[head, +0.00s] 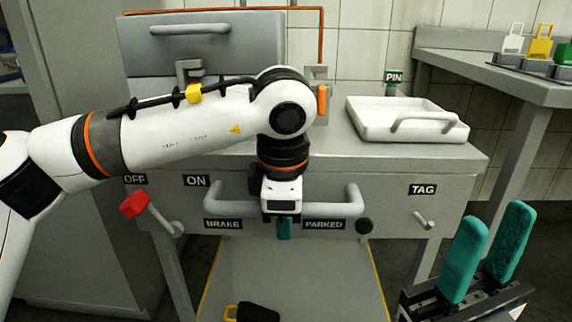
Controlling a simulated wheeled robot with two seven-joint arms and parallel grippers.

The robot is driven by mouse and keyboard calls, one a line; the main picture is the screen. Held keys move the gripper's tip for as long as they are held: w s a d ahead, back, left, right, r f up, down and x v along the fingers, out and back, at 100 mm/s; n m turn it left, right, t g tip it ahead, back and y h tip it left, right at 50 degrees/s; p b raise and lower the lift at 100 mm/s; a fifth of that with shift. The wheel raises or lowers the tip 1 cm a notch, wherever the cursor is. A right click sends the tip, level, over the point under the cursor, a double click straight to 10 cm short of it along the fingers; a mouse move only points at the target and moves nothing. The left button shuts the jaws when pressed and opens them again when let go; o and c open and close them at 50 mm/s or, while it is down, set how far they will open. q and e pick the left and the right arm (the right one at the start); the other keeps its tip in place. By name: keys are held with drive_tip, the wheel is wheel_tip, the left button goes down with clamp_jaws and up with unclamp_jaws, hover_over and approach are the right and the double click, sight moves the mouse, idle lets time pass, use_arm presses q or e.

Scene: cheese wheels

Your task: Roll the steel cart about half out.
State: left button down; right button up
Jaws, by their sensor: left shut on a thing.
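The steel cart (400,190) is a grey body with a flat top in the middle of the head view, its front facing me. A thick grey handle (345,205) runs across its front. My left gripper (284,227) points down at the handle's middle and is shut on it; its teal finger shows below the bar. The wrist hides the middle of the handle. My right gripper (480,255) is at the lower right, its two teal fingers wide apart and empty, away from the cart.
A red-knobbed lever (135,204) sits by the OFF and ON labels. A white tray (380,130) lies on top. A yellow-and-black object (258,312) lies low in front. A side bench (470,65) stands right.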

use_arm(q)
drive_tip(key=shift+s, duration=0.9)
drive_tip(key=s+b, duration=0.1)
drive_tip(key=s, duration=0.2)
drive_tip(key=shift+s, duration=0.35)
drive_tip(key=c, duration=0.6)
unclamp_jaws()
drive_tip(key=shift+r, duration=0.1)
